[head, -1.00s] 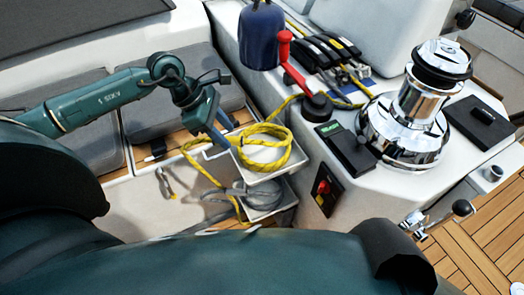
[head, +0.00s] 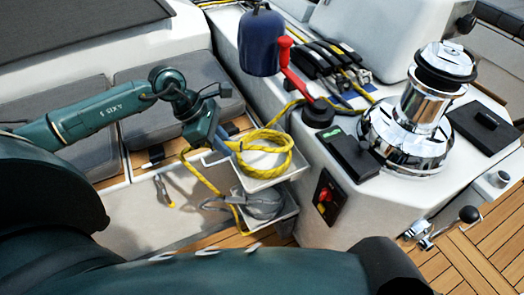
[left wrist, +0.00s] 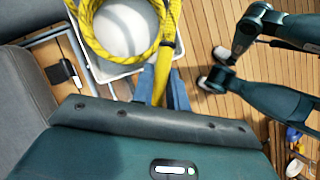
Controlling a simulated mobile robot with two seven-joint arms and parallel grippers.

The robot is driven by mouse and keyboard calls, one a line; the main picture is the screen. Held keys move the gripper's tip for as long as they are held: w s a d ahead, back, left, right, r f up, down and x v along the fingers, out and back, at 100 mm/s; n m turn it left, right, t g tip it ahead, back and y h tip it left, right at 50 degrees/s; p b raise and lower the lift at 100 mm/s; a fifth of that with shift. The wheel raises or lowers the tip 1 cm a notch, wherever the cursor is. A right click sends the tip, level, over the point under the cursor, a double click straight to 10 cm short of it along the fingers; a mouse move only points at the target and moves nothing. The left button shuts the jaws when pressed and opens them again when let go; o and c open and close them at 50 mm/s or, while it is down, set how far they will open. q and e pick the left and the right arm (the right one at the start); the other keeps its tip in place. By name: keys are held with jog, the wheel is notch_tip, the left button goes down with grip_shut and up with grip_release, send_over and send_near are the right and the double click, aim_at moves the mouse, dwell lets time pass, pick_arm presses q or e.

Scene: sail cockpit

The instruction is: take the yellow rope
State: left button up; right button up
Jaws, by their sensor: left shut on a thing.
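The yellow rope (head: 268,137) lies in a loose coil on the upper white tray (head: 278,170), with a tail hanging over the tray's left side and down. My left gripper (head: 232,146) is at the coil's left edge. In the left wrist view the yellow rope (left wrist: 168,30) passes between the two blue fingers of my left gripper (left wrist: 162,82), which is shut on it. Part of the coil still rests on the tray in that view. My right gripper does not show in either view.
A lower white tray (head: 284,214) holds grey rope (head: 262,203). A red-handled lever (head: 291,75) and a blue bag (head: 259,42) are behind the tray. A chrome winch (head: 412,125) stands at right. Grey seat cushions (head: 190,105) lie at left.

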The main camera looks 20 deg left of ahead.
pick_arm(q)
grip_shut()
jog(key=shift+r, duration=0.1)
jog(key=shift+r+p, duration=0.75)
jog(key=shift+r, duration=0.65)
